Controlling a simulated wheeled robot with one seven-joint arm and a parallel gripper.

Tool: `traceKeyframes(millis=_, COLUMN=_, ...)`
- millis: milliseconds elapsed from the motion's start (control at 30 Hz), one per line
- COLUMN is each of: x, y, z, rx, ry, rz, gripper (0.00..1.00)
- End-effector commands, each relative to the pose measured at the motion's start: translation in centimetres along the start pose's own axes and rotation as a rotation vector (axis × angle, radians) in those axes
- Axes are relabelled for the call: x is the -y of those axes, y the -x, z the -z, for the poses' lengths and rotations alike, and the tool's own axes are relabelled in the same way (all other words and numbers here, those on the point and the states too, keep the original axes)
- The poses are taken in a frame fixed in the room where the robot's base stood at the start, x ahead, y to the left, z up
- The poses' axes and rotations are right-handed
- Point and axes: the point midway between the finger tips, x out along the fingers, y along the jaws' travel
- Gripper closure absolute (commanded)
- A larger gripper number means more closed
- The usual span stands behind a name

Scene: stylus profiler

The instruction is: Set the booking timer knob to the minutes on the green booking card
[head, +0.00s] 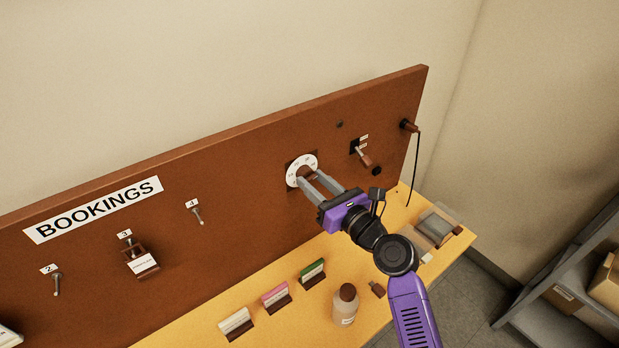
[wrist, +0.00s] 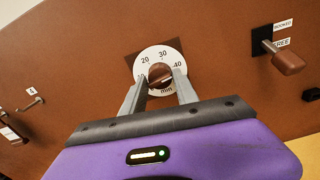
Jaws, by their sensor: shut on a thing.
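The booking timer knob (wrist: 160,75) is brown and sits in the middle of a white dial (wrist: 155,53) marked 20, 30, 40 and "min"; other marks are partly hidden by my fingers. In the head view the dial (head: 295,168) is on the brown board. My gripper (head: 306,179) reaches it from the front, and its two grey fingers (wrist: 160,80) are shut on the knob, one on each side. Where the knob points I cannot tell for sure. The green booking card (head: 312,271) stands in a holder on the yellow table; its writing is too small to read.
A pink card (head: 275,296) and a cream card (head: 236,322) stand left of the green one. A bottle (head: 345,306) with a brown cap stands below my arm. A lever switch (wrist: 288,62) labelled FREE is right of the dial. Hooks and a BOOKINGS sign (head: 95,208) are at left.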

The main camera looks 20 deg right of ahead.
Motion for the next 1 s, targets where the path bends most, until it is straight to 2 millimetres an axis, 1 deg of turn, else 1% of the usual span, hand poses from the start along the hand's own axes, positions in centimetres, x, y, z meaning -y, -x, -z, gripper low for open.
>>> traceKeyframes(millis=67, x=0.1, y=0.0, z=0.0, rx=0.001, ry=0.005, rz=0.001, gripper=1.0)
traceKeyframes(millis=100, x=0.1, y=0.0, z=0.0, rx=0.001, ry=0.006, rz=0.001, gripper=0.58)
traceKeyframes(millis=167, x=0.1, y=0.0, z=0.0, rx=0.001, ry=0.006, rz=0.001, gripper=0.46)
traceKeyframes(millis=200, x=0.1, y=0.0, z=0.0, rx=0.001, ry=0.007, rz=0.001, gripper=0.42)
traceKeyframes(millis=467, x=0.0, y=0.0, z=0.0, rx=0.0, ry=0.008, rz=0.0, gripper=0.42)
traceKeyframes(millis=567, x=0.0, y=0.4, z=0.0, rx=0.0, ry=0.008, rz=0.001, gripper=0.42)
traceKeyframes(millis=1000, x=0.0, y=5.1, z=0.1, rx=-0.001, ry=0.008, rz=0.0, gripper=0.42)
